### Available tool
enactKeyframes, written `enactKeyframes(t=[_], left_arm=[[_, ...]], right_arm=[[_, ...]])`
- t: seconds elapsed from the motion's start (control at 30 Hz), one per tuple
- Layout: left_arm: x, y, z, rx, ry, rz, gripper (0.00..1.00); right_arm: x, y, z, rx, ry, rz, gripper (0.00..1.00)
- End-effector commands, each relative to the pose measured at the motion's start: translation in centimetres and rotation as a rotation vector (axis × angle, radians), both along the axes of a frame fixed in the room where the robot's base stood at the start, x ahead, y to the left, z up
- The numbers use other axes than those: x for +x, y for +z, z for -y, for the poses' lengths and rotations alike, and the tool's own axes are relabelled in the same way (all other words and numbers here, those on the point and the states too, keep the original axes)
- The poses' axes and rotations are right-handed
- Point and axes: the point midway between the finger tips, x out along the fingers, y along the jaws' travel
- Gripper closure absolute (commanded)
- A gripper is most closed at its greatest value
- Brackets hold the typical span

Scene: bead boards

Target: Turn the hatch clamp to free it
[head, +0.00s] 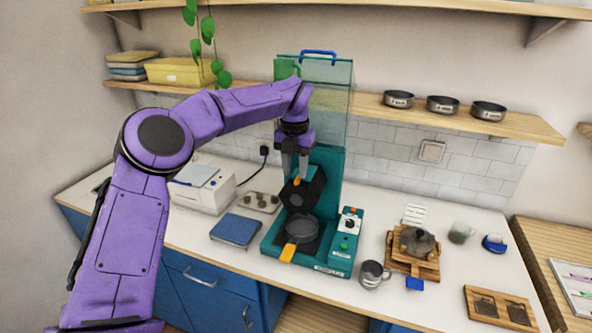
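A teal machine (330,180) stands on the white counter, with a clear hatch panel (335,75) raised at its top and a blue handle (318,53) on the panel's upper edge. A black block (302,195) sits inside, with a small orange tab (297,181) at its top that may be the clamp. My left gripper (295,172) points down over this tab, its two grey fingers a little apart. I cannot tell whether they touch or hold the tab. A round black pan (301,229) with an orange handle (289,252) lies below the block. My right gripper is not in view.
A control box (348,232) adjoins the machine's right side. A metal cup (373,274) and a teapot on a wooden stand (414,247) are further right. A blue pad (234,230) and a white device (203,186) lie left. A shelf (445,118) with bowls is behind.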

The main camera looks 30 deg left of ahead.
Motion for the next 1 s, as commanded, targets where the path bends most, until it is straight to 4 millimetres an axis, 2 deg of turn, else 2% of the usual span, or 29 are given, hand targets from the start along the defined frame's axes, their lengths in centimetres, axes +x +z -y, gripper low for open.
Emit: enactKeyframes(t=[0.13, 0.37, 0.4, 0.47, 0.5, 0.53, 1.0], left_arm=[[0.2, -1.4, 0.1, 0.001, -0.002, -0.002, 0.63], [0.2, -1.7, 0.1, 0.002, -0.002, -0.001, 0.63], [0.2, -1.7, 0.1, 0.002, -0.002, -0.001, 0.66], [0.2, -1.7, 0.1, 0.002, -0.002, -0.001, 0.86], [0.2, -1.7, 0.1, 0.002, -0.002, -0.001, 0.99], [0.1, -1.7, 0.1, 0.002, -0.002, -0.001, 1.0], [0.2, -1.9, 0.1, 0.003, 0.067, 0.002, 1.0]], right_arm=[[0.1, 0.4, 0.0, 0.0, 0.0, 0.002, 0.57], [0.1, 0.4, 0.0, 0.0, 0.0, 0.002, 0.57], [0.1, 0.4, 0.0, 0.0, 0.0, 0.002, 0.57], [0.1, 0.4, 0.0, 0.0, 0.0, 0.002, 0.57], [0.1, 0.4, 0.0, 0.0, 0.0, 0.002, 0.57], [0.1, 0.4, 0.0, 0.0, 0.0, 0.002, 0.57], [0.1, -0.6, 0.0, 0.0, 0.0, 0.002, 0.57]])
